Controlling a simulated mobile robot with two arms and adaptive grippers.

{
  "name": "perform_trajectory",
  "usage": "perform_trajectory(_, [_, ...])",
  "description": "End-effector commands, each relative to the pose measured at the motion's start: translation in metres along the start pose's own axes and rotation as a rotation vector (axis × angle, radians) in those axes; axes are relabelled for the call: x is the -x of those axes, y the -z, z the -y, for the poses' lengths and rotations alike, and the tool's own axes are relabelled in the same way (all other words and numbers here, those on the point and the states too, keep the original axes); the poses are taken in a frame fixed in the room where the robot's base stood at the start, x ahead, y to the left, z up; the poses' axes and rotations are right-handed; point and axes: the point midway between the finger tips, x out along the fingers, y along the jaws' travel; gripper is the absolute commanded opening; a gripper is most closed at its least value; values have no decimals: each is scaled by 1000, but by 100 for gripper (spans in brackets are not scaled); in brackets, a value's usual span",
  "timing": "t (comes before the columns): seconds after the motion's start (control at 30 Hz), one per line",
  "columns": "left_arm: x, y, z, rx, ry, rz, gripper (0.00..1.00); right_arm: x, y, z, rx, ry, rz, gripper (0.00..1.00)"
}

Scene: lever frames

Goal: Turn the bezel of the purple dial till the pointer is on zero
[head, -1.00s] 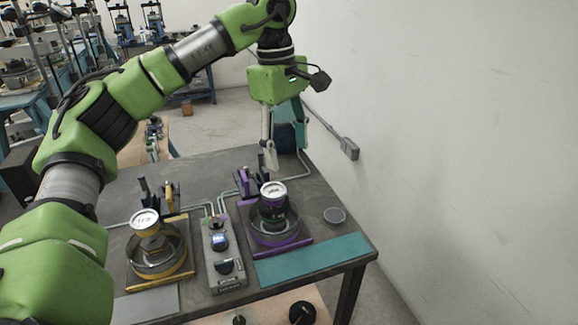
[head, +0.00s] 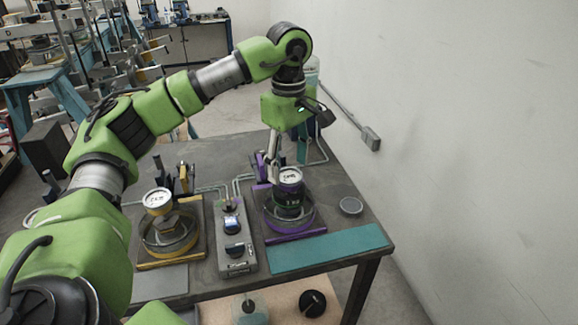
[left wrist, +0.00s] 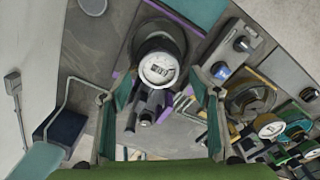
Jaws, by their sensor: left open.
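The purple dial (head: 290,176) stands on the purple-trimmed device at the right of the bench. Its round white face is tilted up, and it also shows between my fingers in the left wrist view (left wrist: 158,69). The markings and pointer are too small to read. My left gripper (head: 286,168) hangs over the back of the dial, pointing down. Its fingers are spread wide, one on each side of the dial in the left wrist view (left wrist: 158,93), with nothing held. I cannot tell whether a finger touches the bezel. My right gripper is not in view.
A yellow-trimmed device with a similar dial (head: 158,198) stands to the left. A grey control box (head: 235,262) lies between the two devices. A small round dish (head: 351,206) and a teal mat (head: 330,249) are at the right. A white wall (head: 470,150) rises beyond the bench.

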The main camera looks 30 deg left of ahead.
Motion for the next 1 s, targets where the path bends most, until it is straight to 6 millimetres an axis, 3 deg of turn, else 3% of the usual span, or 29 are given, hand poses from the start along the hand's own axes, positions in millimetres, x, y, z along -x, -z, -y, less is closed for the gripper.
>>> perform_trajectory(0.13, [-11, 0, 0, -1, 1, 0, 57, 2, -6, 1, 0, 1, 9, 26])
perform_trajectory(0.43, [-13, 0, 0, -1, 0, 1, 57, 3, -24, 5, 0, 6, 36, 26])
perform_trajectory(0.6, [-13, 0, 0, -1, 0, 1, 18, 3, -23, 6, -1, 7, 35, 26])
perform_trajectory(0.8, [-14, -1, 0, 16, 1, 1, 18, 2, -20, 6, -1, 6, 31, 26])
perform_trajectory(1.0, [-14, -1, 0, 173, 2, 2, 19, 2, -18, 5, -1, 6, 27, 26])
